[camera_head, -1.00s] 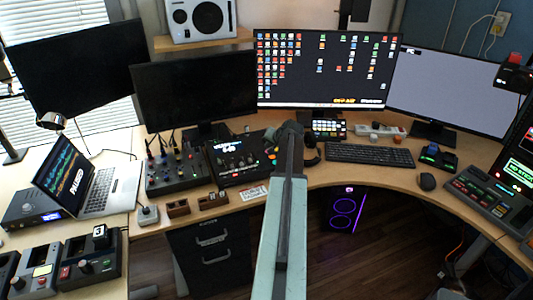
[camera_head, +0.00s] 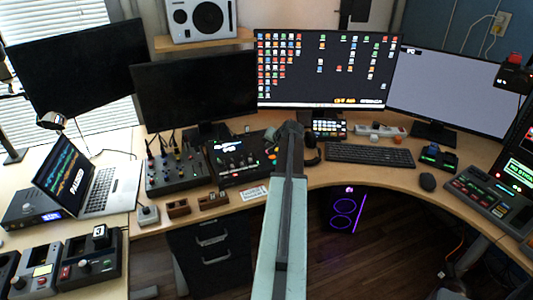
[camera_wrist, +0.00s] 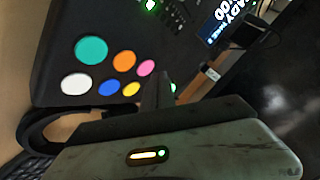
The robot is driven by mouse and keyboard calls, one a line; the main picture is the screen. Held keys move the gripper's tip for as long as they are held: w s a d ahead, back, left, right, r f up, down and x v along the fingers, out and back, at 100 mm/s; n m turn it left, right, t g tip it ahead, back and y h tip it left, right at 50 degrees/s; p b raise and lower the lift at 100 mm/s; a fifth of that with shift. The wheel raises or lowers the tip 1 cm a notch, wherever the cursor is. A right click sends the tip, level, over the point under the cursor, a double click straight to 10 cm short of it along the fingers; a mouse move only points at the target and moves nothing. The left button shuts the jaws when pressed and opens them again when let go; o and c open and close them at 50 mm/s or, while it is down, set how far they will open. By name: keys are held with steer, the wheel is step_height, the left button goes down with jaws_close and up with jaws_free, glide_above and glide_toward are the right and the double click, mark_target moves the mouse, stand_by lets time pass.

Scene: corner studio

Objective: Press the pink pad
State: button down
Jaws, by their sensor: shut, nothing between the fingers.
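The pink pad (camera_wrist: 147,68) is a small round disc on a dark control box (camera_wrist: 60,45) in the wrist view. It sits among teal, orange, yellow, blue and white round pads. My gripper (camera_wrist: 164,88) is shut and empty, its narrow tip close beside the pink pad, on its right in the picture. I cannot tell whether the tip touches the box. In the head view my arm reaches up the middle to the right side of the same box (camera_head: 238,158); the pink pad cannot be made out there.
Black headphones (camera_head: 311,152) lie just right of my arm's end. A mixer with knobs (camera_head: 178,167) stands left of the box, and a keyboard (camera_head: 369,156) lies to the right. Monitors line the back of the desk. Bare desk shows before the keyboard.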

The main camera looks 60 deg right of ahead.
steer(key=shift+f, duration=0.1)
steer(key=shift+s+f+b, duration=0.1)
steer(key=shift+f+b, duration=0.25)
steer(key=shift+b, duration=0.1)
steer(key=shift+f, duration=0.25)
stand_by(0.4)
steer(key=shift+r+p, duration=0.5)
steer(key=shift+r, duration=0.25)
step_height(320, 180, up, 6)
steer(key=p, duration=0.6)
